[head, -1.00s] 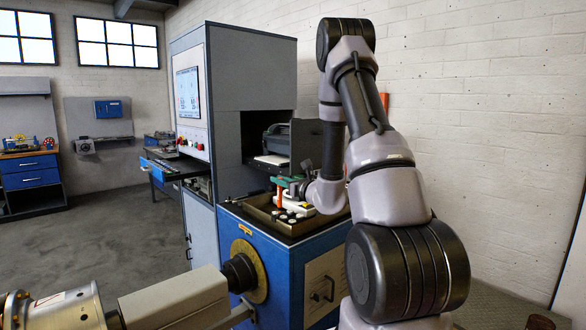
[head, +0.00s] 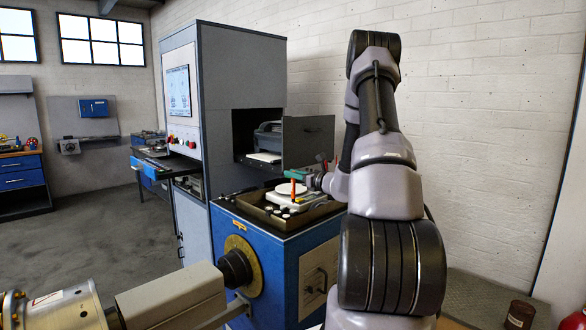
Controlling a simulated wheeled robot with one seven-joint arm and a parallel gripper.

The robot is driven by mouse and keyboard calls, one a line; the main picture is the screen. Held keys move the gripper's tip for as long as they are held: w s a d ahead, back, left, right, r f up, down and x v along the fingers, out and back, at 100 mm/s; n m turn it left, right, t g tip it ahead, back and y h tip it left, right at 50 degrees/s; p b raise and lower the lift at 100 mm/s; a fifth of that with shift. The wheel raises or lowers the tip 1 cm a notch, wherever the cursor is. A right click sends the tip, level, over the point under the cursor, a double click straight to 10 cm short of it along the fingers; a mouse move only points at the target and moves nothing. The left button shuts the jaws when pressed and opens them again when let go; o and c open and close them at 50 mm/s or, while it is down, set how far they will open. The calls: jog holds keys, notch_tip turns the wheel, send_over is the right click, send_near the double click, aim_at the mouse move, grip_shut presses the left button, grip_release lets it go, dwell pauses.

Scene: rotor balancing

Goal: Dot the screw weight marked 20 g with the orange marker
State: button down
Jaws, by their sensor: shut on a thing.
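My gripper (head: 296,175), small and far off in the head view, is shut on the upright orange marker (head: 293,191). The marker stands in front of a white round-topped device, perhaps a scale (head: 283,189), above the brown tray (head: 254,211) on the blue cabinet. Several small screw weights (head: 286,215) sit at the front of the tray. Their markings are too small to read, so I cannot tell which is the 20 g one. I cannot tell whether the marker tip touches anything.
The blue cabinet (head: 270,245) carries the tray. A tall grey cabinet with a screen (head: 178,92) and an open bay with a printer-like device (head: 268,140) stand behind. A grey machine with a shaft (head: 172,297) fills the lower left. Open floor (head: 95,220) lies at left.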

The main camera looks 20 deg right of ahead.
jog(key=shift+f, duration=0.55)
jog(key=shift+f, duration=0.85)
dwell(2.0)
jog(key=shift+r, duration=3.55)
jog(key=shift+a, duration=0.1)
